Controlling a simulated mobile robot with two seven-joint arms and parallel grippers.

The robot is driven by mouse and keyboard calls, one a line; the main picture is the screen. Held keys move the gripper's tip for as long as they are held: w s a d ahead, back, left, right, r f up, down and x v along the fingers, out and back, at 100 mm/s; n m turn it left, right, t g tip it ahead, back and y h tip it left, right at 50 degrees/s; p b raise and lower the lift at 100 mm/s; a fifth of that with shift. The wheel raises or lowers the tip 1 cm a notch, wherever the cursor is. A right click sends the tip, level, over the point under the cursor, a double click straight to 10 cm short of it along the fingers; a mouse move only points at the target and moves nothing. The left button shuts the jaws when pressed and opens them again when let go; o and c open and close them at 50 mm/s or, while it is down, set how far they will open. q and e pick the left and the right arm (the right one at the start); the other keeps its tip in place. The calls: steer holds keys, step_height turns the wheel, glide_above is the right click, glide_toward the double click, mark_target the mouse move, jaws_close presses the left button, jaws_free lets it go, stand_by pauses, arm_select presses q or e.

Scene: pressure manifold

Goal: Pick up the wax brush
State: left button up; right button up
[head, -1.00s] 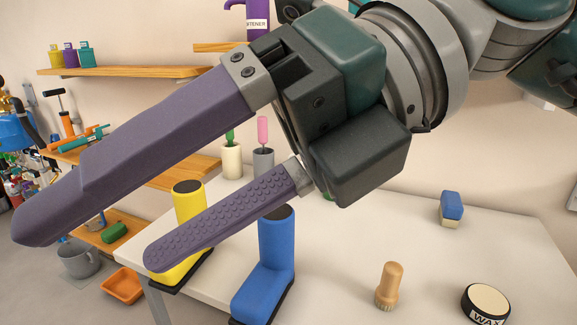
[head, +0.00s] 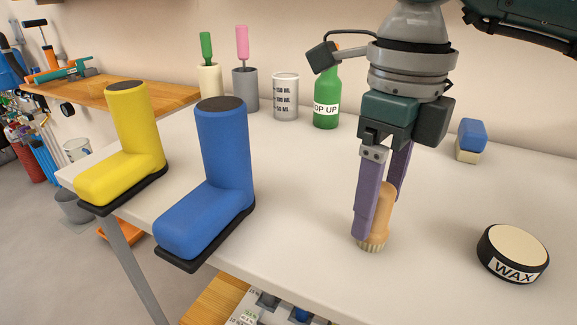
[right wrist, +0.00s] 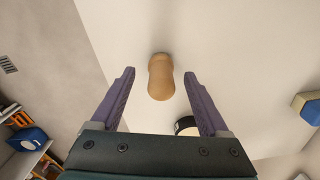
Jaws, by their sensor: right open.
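The wax brush (head: 379,212) stands upright on the white table, its tan wooden handle up and pale bristles down. My right gripper (head: 381,216) points down over it with purple fingers open. In the head view the near finger covers part of the handle, and the other finger is behind it. In the right wrist view the brush (right wrist: 160,80) is between the two fingertips, with a gap on each side. The round black wax tin (head: 513,253), labelled WAX, sits to the right of the brush. My left gripper is not in view.
A blue boot form (head: 222,150) and a yellow one (head: 130,130) stand on the left. A green bottle (head: 327,95), a measuring cup (head: 285,95) and two holders with brushes are at the back. A blue-topped block (head: 472,136) is at the back right. Table around the brush is clear.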

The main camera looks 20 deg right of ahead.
mark_target(375, 219)
step_height(375, 219, down, 4)
steer(key=shift+r, duration=0.25)
steer(key=shift+d, duration=0.1)
jaws_close()
stand_by(0.4)
